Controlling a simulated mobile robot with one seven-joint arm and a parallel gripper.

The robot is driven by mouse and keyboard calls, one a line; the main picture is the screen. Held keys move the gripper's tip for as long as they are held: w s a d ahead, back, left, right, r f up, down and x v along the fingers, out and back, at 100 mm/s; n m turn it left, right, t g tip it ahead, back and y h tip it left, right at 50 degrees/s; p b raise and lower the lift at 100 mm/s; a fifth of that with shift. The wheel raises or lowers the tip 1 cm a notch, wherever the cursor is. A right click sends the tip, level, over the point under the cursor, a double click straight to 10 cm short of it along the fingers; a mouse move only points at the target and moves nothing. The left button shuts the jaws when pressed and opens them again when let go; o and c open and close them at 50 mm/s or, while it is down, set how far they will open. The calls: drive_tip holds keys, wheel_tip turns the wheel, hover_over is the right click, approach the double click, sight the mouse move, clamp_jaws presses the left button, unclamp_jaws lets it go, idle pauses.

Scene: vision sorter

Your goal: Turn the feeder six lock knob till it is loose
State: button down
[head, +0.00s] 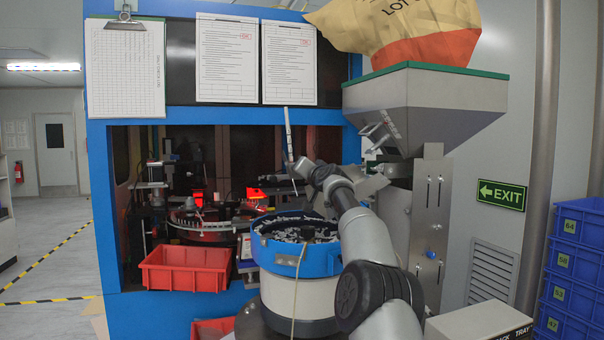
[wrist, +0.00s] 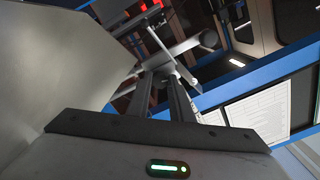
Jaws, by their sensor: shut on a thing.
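The part between the fingertips is mostly hidden. A big pale grey surface, apparently the hopper's side, fills the left of that view. In the head view, the feeder's grey hopper (head: 425,105) stands above a blue-rimmed bowl (head: 296,262) full of small parts.
A red bin (head: 186,278) sits left of the bowl. The blue machine frame (head: 100,200) and its hung sheets (head: 226,60) stand behind. A sack (head: 400,28) rests on the hopper. Blue crates (head: 575,270) are stacked at right. Open floor lies far left.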

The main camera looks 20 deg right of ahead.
drive_tip(key=shift+n, duration=0.4)
drive_tip(key=c, duration=1.8)
unclamp_jaws()
drive_tip(key=shift+c, duration=0.2)
wheel_tip(320, 180, up, 10)
drive_tip(key=p, duration=0.9)
